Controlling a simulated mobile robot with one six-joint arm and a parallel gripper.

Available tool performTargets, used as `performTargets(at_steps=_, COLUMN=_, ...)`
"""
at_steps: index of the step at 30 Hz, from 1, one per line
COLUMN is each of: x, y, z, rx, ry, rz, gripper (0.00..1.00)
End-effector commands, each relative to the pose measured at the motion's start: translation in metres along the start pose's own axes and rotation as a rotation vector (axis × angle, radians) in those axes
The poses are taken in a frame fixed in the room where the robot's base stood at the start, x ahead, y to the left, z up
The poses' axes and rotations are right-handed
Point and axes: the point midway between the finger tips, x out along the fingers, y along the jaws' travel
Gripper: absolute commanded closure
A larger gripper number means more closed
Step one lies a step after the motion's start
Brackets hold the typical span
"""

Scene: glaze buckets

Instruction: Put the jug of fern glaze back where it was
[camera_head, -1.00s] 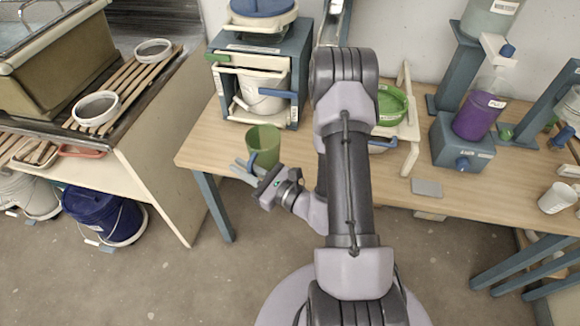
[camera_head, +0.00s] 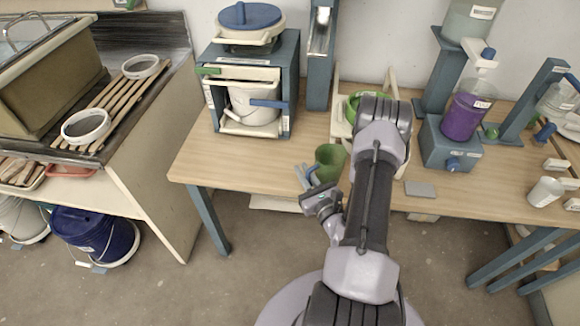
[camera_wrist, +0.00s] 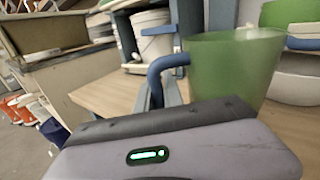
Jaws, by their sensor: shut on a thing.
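The jug of fern glaze is a translucent green jug (camera_head: 329,161) with a blue handle, at the front edge of the wooden table in the head view. My gripper (camera_head: 310,178) is shut on the handle, on the left side of the jug. In the wrist view the green jug (camera_wrist: 232,62) stands upright at the right, its blue handle (camera_wrist: 160,68) between my fingers (camera_wrist: 158,95). The jug looks held at or just above the tabletop; its base is hidden by my gripper in the wrist view.
A blue cabinet (camera_head: 288,75) with a white bucket (camera_head: 252,105) stands at the back left. A green bowl (camera_head: 352,104) sits in a cream rack behind my arm, partly hidden. A purple container (camera_head: 465,117) on a blue stand is to the right. The table's left front is clear.

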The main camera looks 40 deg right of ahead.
Motion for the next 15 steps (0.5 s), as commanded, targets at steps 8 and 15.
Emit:
performTargets(at_steps=8, x=0.064, y=0.021, z=-0.005, rx=-0.002, ry=-0.004, rz=0.003, gripper=1.0)
performTargets(at_steps=15, x=0.094, y=0.029, z=-0.01, rx=0.0, ry=-0.001, rz=-0.001, gripper=1.0)
